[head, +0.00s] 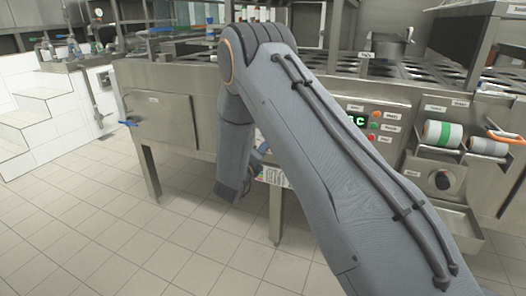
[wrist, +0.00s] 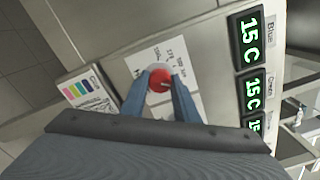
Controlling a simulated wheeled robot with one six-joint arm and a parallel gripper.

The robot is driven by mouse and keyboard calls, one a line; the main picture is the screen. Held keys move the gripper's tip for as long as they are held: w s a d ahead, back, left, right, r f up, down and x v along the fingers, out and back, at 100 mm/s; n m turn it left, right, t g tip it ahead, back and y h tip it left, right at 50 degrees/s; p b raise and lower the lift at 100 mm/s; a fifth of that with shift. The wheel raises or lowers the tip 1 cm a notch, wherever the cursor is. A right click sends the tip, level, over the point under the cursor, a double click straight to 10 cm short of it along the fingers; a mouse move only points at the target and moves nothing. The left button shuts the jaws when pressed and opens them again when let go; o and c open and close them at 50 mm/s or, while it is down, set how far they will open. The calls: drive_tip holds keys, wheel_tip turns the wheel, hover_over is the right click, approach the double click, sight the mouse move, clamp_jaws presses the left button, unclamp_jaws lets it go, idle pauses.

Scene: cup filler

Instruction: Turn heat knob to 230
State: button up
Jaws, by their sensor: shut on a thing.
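In the wrist view, a round red knob (wrist: 159,84) sits on a white label plate (wrist: 178,58) with small printed numbers. The plate is on a pale metal panel. A short dark mark shows on the knob's face, towards its lower right. The two blue fingers of my gripper (wrist: 160,77) stand on either side of the knob and are shut on it. The numbers are too small to read surely, and the fingers cover part of the plate.
Green displays (wrist: 249,41) reading 15 C line the panel's right side in the wrist view. A card with coloured bars (wrist: 83,90) is at left. In the head view, a black knob (head: 444,180) and a green-banded roll (head: 441,134) are right of my arm. Tiled floor is clear at left.

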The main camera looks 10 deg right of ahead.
drive_tip(key=shift+f+m, duration=0.1)
drive_tip(key=shift+m, duration=1)
drive_tip(key=shift+b, duration=0.3)
drive_tip(key=o, duration=1.1)
drive_tip(key=shift+c, duration=0.2)
drive_tip(key=shift+s, duration=0.1)
drive_tip(key=v, duration=0.7)
drive_tip(key=shift+s+a+p, duration=0.25)
drive_tip(key=shift+p, duration=0.1)
